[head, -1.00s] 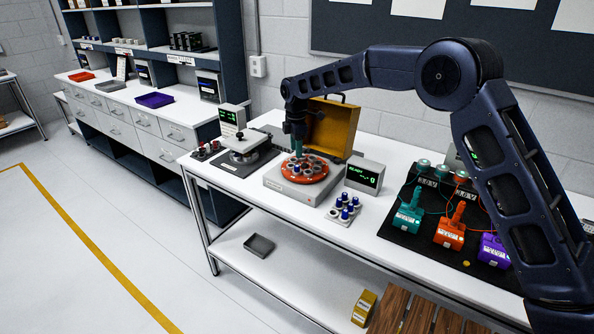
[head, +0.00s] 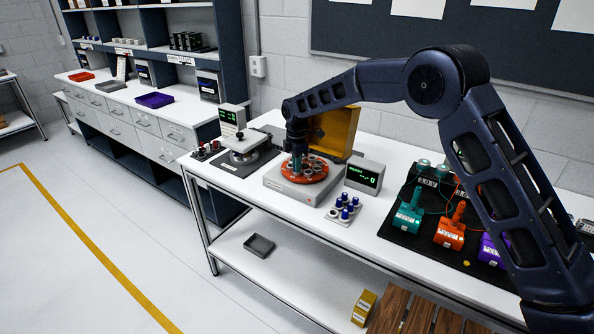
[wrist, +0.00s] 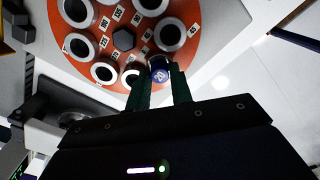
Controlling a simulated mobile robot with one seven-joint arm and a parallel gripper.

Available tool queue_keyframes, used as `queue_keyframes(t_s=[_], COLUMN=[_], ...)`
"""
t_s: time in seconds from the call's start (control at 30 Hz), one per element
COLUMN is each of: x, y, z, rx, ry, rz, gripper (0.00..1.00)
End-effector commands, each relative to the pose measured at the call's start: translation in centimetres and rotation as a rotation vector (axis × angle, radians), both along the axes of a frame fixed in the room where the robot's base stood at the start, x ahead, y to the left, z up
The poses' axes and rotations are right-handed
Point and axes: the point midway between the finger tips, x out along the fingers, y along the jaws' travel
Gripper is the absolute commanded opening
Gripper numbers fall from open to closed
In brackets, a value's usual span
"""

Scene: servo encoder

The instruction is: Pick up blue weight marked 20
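The blue weight marked 20 (wrist: 159,73) shows its round blue top in the wrist view, at the rim of an orange disc (wrist: 92,53) with pale number labels and several ringed holes. My gripper (wrist: 161,80) has its two dark green fingers apart, one on each side of this weight. I cannot tell whether they touch it. In the head view my gripper (head: 296,160) points down at the near left part of the orange disc (head: 321,173), which sits on a grey device. The weight is hidden there.
A small holder with several blue-topped pieces (head: 345,207) stands in front of a grey display (head: 364,176). A grey instrument (head: 243,156) is on the left. Teal, orange and purple units lie on a black mat (head: 402,239).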

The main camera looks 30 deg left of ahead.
Motion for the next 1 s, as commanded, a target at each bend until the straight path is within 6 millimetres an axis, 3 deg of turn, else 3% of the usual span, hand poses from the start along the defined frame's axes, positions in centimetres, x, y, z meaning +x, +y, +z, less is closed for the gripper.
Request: queue_keyframes(t_s=[0.03,0.1,0.37,0.57,0.77,1.0], x=[0.0,0.0,0.0,0.0,0.1,0.1], y=[0.0,0.0,0.0,0.0,0.0,0.0], z=[0.0,0.0,0.1,1.5,5.7,12.0], rx=[0.0,0.0,0.0,0.001,0.004,0.002], ry=[0.0,0.0,0.0,-0.001,0.0,0.0], rz=[0.0,0.0,0.0,0.0,0.0,-0.001], gripper=[0.12,0.0,0.0,0.0,0.0,0.0])
